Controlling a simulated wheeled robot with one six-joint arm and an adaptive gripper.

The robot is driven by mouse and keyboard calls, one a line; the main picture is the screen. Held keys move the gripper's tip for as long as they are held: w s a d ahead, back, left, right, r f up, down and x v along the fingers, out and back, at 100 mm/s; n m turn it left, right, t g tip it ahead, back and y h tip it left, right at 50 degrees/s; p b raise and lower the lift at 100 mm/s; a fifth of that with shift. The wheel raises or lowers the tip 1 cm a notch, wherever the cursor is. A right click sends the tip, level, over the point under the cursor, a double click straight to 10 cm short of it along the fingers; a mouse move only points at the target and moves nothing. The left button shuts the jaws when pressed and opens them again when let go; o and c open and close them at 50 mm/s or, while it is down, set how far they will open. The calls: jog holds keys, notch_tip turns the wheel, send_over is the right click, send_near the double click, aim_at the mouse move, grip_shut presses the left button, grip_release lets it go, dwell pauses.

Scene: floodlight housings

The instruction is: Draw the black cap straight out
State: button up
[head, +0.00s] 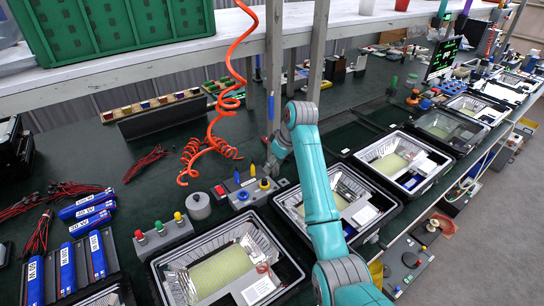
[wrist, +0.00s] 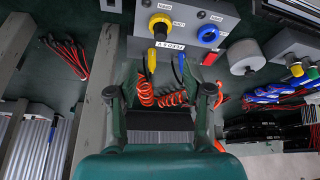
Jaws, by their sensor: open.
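My gripper (wrist: 158,92) is open and empty in the wrist view, its two dark fingertips spread below a grey connector box (wrist: 182,42). The box carries a yellow-ringed round socket (wrist: 160,27) and a blue round fitting (wrist: 209,36).
A red coiled hose (head: 215,150) hangs behind the box. A grey cylinder (head: 198,206) and a button box (head: 163,234) stand to its left. Open floodlight housings (head: 294,271) line the bench front. A grey upright post (wrist: 98,90) is close left of my gripper in the wrist view.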

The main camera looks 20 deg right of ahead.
aim_at(265, 180)
jog(key=x, duration=1)
jog(key=shift+f, duration=0.2)
grip_shut()
jog(key=shift+r, duration=2.25)
